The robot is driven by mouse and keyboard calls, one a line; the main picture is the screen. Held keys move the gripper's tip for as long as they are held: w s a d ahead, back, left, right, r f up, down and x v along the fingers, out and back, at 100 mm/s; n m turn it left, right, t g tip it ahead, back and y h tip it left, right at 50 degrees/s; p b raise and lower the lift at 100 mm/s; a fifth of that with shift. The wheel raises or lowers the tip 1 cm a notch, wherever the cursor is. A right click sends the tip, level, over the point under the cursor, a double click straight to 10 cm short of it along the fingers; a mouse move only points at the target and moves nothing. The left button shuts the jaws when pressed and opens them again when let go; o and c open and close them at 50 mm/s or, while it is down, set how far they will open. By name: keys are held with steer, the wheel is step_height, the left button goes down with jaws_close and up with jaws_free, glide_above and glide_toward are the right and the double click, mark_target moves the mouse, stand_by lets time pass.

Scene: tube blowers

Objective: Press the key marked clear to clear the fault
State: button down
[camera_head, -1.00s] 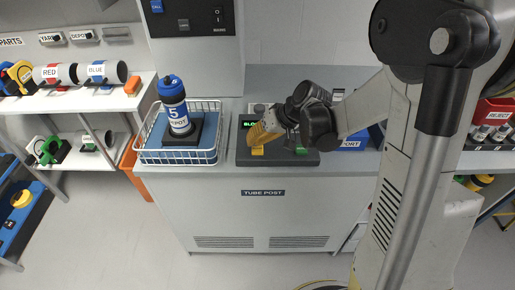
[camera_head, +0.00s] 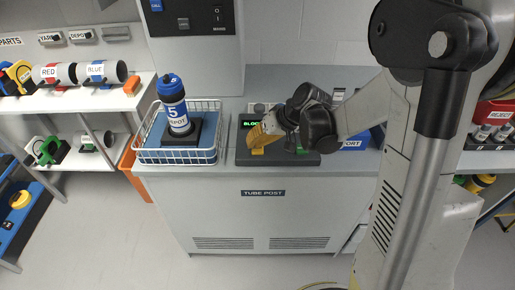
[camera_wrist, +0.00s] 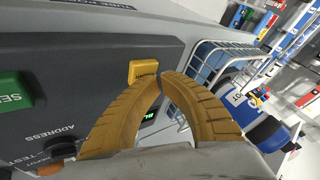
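The dark control panel (camera_head: 279,159) sits on the tube post counter. Its yellow key (camera_wrist: 143,72) shows in the wrist view, its lettering too small to read; in the head view the yellow key (camera_head: 257,151) is just below my fingers. A green key (camera_wrist: 12,92) starting "SE" is at the left of the wrist view.
A white wire basket (camera_head: 150,156) stands left of the panel, holding a blue carrier (camera_head: 172,96) marked 5 DEPOT upright. A blue bin (camera_head: 354,143) is right of the panel. Shelves with carriers (camera_head: 54,74) stand at the left.

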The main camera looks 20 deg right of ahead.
mark_target(254, 148)
steer(key=shift+f, duration=0.3)
steer(key=shift+r, duration=0.1)
stand_by(0.3)
steer(key=shift+r+p, duration=0.4)
steer(key=shift+r, duration=0.4)
steer(key=shift+r+p, duration=1.9)
steer(key=shift+r, duration=0.6)
